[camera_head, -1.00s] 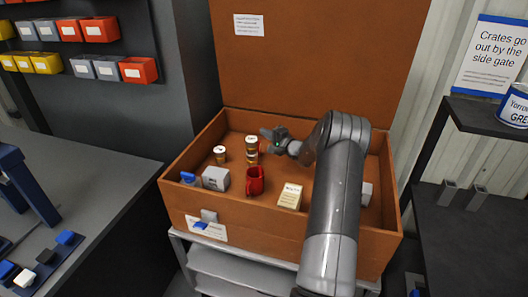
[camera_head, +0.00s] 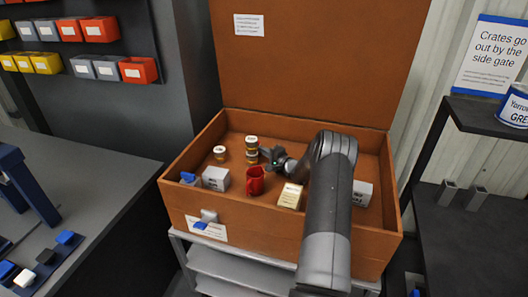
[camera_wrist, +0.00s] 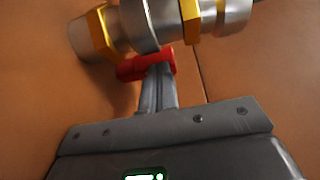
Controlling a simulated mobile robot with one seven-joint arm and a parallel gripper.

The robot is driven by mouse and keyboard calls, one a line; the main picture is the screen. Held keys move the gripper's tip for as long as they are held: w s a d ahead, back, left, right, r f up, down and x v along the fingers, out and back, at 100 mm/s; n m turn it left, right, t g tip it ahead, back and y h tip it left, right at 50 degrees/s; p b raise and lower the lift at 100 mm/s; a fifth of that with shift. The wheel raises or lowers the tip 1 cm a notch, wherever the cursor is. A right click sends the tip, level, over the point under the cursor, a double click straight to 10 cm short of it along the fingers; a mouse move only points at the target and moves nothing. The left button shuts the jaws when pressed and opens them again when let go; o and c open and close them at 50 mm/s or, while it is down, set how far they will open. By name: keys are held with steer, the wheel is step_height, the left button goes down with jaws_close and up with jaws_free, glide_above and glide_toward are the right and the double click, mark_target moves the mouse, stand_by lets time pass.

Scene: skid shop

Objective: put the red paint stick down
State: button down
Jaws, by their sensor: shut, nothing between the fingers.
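I cannot clearly make out the stick there.
A red mug (camera_head: 255,181) stands in front of the stack. A small can (camera_head: 219,153), a grey box (camera_head: 216,178), a cream box (camera_head: 290,196) and another grey box (camera_head: 362,193) are also in the crate. The raised lid (camera_head: 310,70) closes off the back.

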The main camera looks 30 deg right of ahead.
steer(key=shift+x, duration=1.8)
steer(key=shift+s, duration=0.1)
